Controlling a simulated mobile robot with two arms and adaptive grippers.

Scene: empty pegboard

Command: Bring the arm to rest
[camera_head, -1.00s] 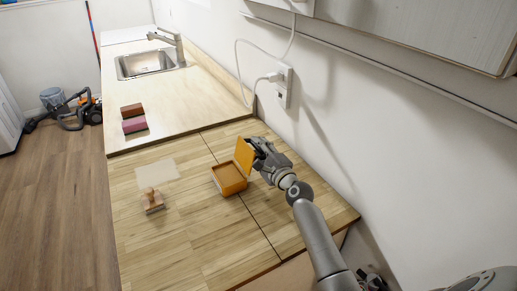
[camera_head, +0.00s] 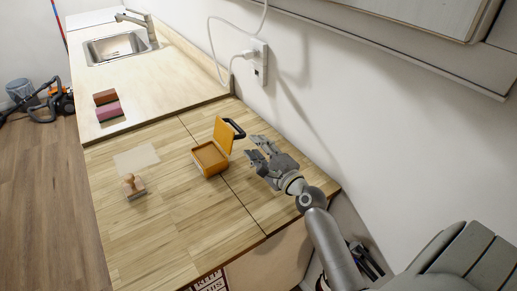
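My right gripper (camera_head: 254,149) is above the right part of the wooden worktop, with its arm coming up from the lower right. Its fingers are spread and hold nothing. An orange box (camera_head: 209,158) stands on the worktop to the left of the gripper. Its lid (camera_head: 224,134) stands up open, with a black handle (camera_head: 236,128) on the side facing the wall. A clear gap shows between the fingers and the lid. My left gripper is not in view.
A wooden stamp (camera_head: 132,185) and a pale sheet (camera_head: 136,159) lie on the worktop's left part. Two reddish blocks (camera_head: 108,105) sit further back, before the sink (camera_head: 112,48). The wall with a plugged-in socket (camera_head: 258,62) bounds the right side. The worktop's front is clear.

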